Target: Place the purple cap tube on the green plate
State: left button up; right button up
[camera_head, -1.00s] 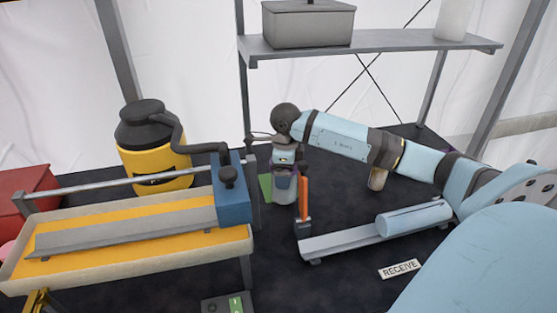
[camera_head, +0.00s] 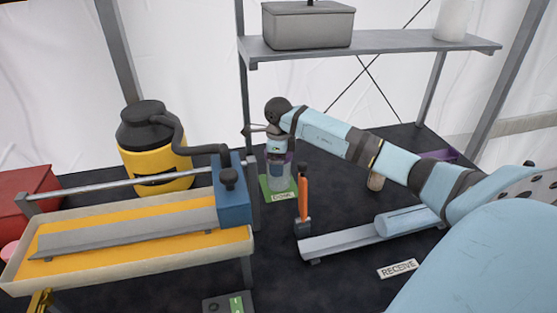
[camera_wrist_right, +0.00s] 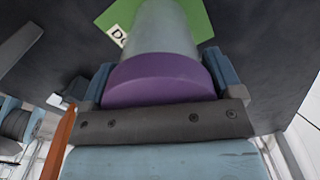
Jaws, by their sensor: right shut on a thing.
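The purple cap tube (camera_head: 279,180) is a pale, clear tube with a wide purple cap (camera_wrist_right: 160,80). My right gripper (camera_head: 277,158) is shut on the cap end, with a blue finger on each side of it in the wrist view. The tube hangs roughly upright, cap up, in front of or over the green plate (camera_head: 266,192). The plate also shows behind the tube's far end in the wrist view (camera_wrist_right: 199,22). I cannot tell whether the tube's bottom touches the plate. My left gripper is not in view.
An orange upright (camera_head: 303,192) on a grey rail (camera_head: 345,240) stands close right of the plate. A blue block (camera_head: 232,200) on a yellow-lined tray (camera_head: 120,248) is to the left. A yellow-black canister (camera_head: 155,150) stands behind. A RECEIVE label (camera_head: 397,269) lies front right.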

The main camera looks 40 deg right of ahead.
jog(key=shift+f, duration=0.1)
jog(key=o, duration=0.5)
jog(key=shift+f, duration=0.1)
jog(key=shift+o, duration=1)
jog(key=shift+r, duration=3.95)
